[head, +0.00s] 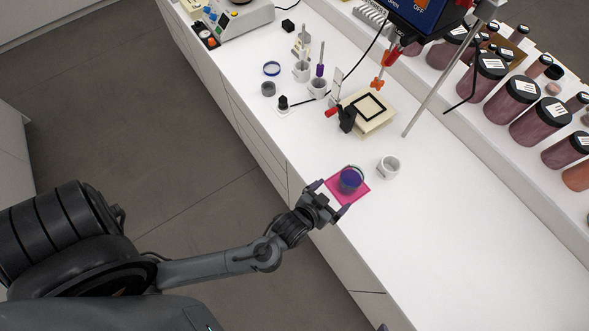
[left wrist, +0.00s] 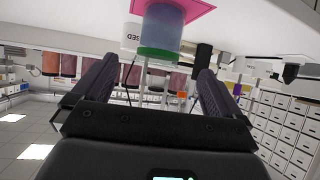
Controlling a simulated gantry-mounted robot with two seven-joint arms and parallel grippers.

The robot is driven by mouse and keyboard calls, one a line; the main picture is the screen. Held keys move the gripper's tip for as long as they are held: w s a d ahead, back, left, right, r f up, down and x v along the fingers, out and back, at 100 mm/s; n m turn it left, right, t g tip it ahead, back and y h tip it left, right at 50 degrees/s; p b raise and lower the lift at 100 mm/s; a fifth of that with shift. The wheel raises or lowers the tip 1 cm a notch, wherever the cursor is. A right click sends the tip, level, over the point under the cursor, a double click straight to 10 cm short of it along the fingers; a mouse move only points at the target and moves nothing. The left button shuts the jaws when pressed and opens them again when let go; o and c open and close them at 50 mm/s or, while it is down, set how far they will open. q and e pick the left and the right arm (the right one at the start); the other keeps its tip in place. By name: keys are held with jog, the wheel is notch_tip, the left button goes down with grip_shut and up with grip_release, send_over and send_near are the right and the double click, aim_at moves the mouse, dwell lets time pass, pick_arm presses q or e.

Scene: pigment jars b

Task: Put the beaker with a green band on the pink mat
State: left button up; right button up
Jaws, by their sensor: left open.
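The beaker with a green band (left wrist: 164,32) shows in the left wrist view, which looks upside down, with its green band at the rim end and blue-purple contents. It stands upright on the pink mat (left wrist: 200,6). In the head view the beaker (head: 350,181) is on the pink mat (head: 345,198) near the counter's front edge; its band is hard to make out there. My left gripper (head: 331,198) is open at the mat's front left side. Its fingers (left wrist: 152,82) hold nothing, and the beaker is beyond them. My right gripper is not in view.
A white cup (head: 388,168) stands close right of the mat. Behind are a cream block device (head: 368,114), a slanted metal pole (head: 430,95) and several pigment jars (head: 511,97) on a shelf. The counter at right is clear.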

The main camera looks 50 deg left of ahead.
pick_arm(q)
jog(key=s+a+r+m+g, duration=0.1)
jog(key=s+a+r+g, duration=0.1)
jog(key=s, duration=0.5)
jog(key=s+a+r+m+g, duration=0.1)
jog(key=s+a+r+g, duration=0.2)
jog(key=s+g, duration=0.3)
jog(key=shift+s+a+r+m+h, duration=0.15)
jog(key=shift+s+a+m+h, duration=0.15)
jog(key=shift+s+a, duration=0.75)
jog(key=shift+d, duration=0.2)
notch_tip(320, 180, up, 13)
jog(key=p, duration=1.2)
jog(key=shift+p, duration=0.35)
